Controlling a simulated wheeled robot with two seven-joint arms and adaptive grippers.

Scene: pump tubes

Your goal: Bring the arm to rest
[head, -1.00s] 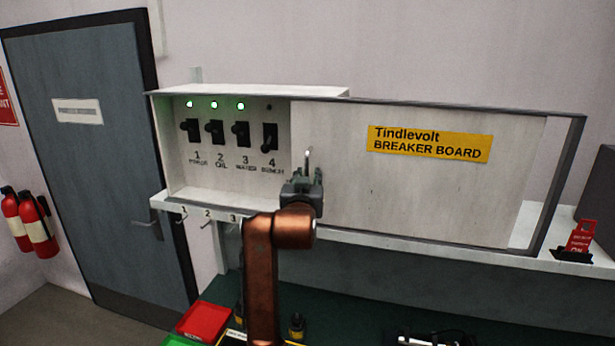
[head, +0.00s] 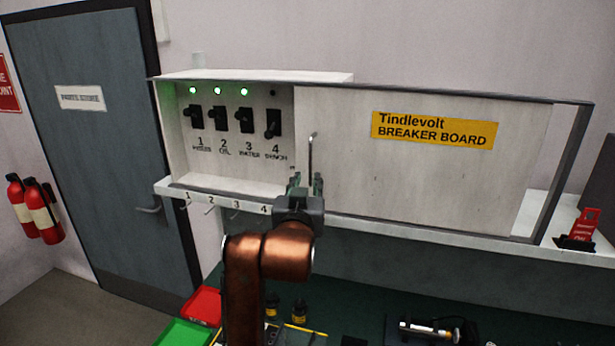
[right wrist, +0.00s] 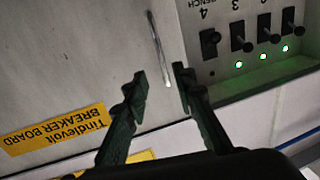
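My right gripper (head: 305,183) is in front of the breaker board, just below the upright metal handle (head: 311,153) of the sliding panel. In the right wrist view its two dark green fingers (right wrist: 160,90) are apart with nothing between them. The handle (right wrist: 158,48) shows beyond the fingertips, and the gripper appears clear of it. My copper-coloured right arm reaches up from the bottom of the head view. My left gripper is not in view.
The panel (head: 420,185) covers the board's right part. Breakers 1 to 3 have green lights; breaker 4 (head: 273,124) has its lever lower and its light dark. A ledge with hooks (head: 222,199) runs below. Red (head: 203,304) and green (head: 183,333) trays sit on the bench.

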